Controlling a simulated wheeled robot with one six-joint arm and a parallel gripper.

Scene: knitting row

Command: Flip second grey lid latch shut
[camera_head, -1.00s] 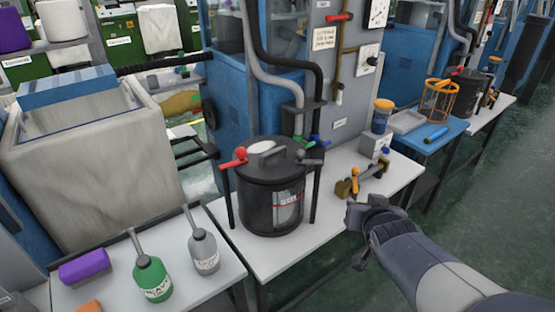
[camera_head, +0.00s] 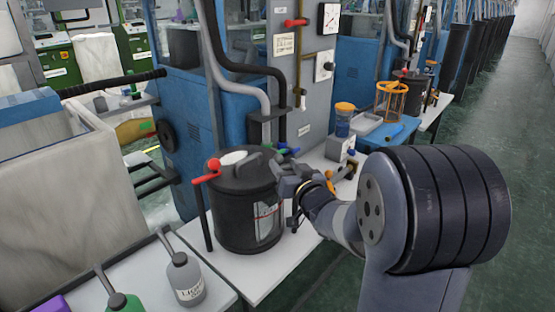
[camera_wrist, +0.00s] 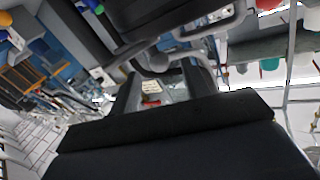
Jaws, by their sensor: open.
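The black pot (camera_head: 243,215) stands upright on a white table, with its round black lid (camera_head: 225,178) on top. A red latch (camera_head: 207,172) sticks out at the lid's left side. My gripper (camera_head: 284,180) is at the pot's right rim, by the lid's right side, with its jaws open. I cannot make out the grey latch separately from my gripper in the head view. In the wrist view the fingers of my gripper (camera_wrist: 165,78) reach toward a dark rounded body at the top; whether they touch the latch I cannot tell.
Grey and black hoses run down the machine (camera_head: 225,110) behind the pot. A jar with an orange lid (camera_head: 343,120) stands further right. The dark floor at right is clear.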

